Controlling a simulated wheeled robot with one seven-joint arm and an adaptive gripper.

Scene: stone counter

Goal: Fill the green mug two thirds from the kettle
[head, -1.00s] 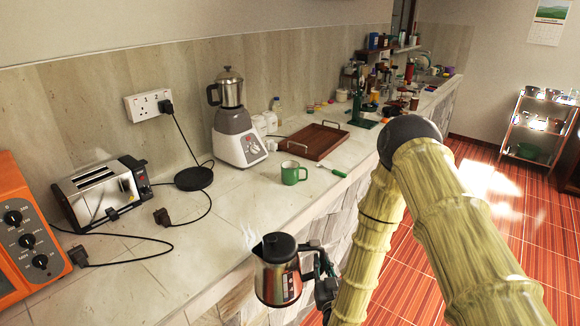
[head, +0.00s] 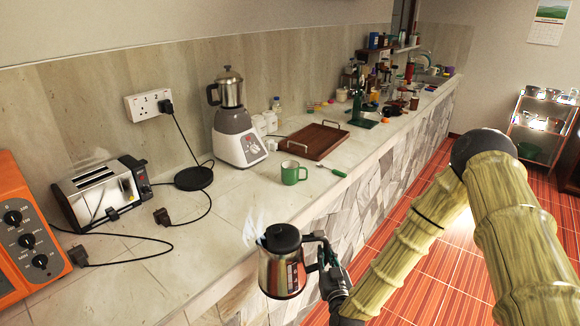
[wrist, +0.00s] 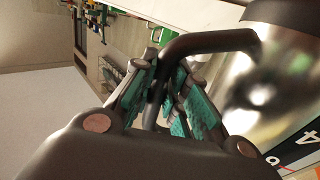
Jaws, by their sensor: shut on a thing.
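The kettle (head: 283,268) is steel with a black lid and black handle. My gripper (head: 328,262) is shut on its handle and holds it upright in front of the counter's edge, with steam at its spout. In the wrist view, the green-padded fingers of my gripper (wrist: 160,100) close around the black handle (wrist: 208,42), with the shiny kettle body (wrist: 262,75) to the right. The green mug (head: 293,173) stands upright on the counter, beyond the kettle and apart from it. How much is inside the mug cannot be seen.
A wooden tray (head: 314,141) and a green-handled utensil (head: 338,172) lie near the mug. A blender (head: 237,130) stands behind it, left. A toaster (head: 98,193), a round black base (head: 194,178) and cables occupy the left. The front counter (head: 215,228) is clear.

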